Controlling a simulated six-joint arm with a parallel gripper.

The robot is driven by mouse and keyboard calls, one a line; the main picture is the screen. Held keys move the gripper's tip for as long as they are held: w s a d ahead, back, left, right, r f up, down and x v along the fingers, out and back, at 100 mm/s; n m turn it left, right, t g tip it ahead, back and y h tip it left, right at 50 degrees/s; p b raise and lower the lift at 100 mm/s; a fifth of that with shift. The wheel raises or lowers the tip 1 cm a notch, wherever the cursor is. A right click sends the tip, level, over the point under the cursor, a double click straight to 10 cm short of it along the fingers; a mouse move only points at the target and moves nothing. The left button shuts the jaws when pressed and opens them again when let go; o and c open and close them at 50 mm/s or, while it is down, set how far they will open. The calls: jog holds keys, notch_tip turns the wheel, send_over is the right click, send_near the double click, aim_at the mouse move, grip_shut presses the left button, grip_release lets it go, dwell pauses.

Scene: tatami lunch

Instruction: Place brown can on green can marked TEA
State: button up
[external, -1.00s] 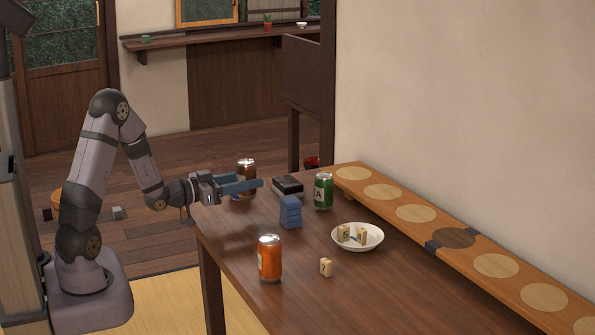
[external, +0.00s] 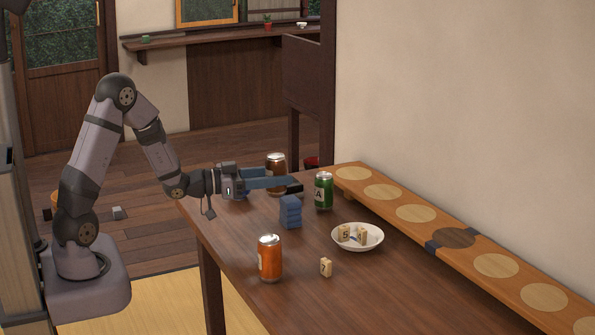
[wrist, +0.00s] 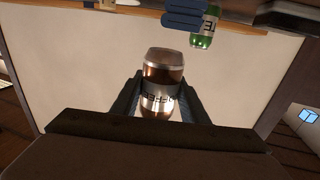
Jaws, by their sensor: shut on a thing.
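The green can also shows at the top of the wrist view (wrist: 203,34), apart from the brown can.
A blue block stack (external: 290,212) stands just left of the green can. An orange can (external: 270,258), a numbered tile (external: 326,267) and a white plate (external: 371,246) with tiles are nearer. A raised board (external: 495,264) runs along the wall.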

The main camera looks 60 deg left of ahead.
jog(key=w+d+r+m+h+p, duration=0.1)
jog(key=w+d+r, duration=0.3)
jog(key=w+d, duration=0.1)
notch_tip(320, 180, up, 7)
jog(key=n+y+p, duration=0.1)
jog(key=n+y, duration=0.4)
jog(key=y, duration=0.3)
send_over(324, 174)
jog(key=shift+a+f+p, duration=0.1)
jog(key=shift+f+p, duration=0.3)
jog(key=shift+f, duration=4.6)
jog(key=shift+f, duration=0.1)
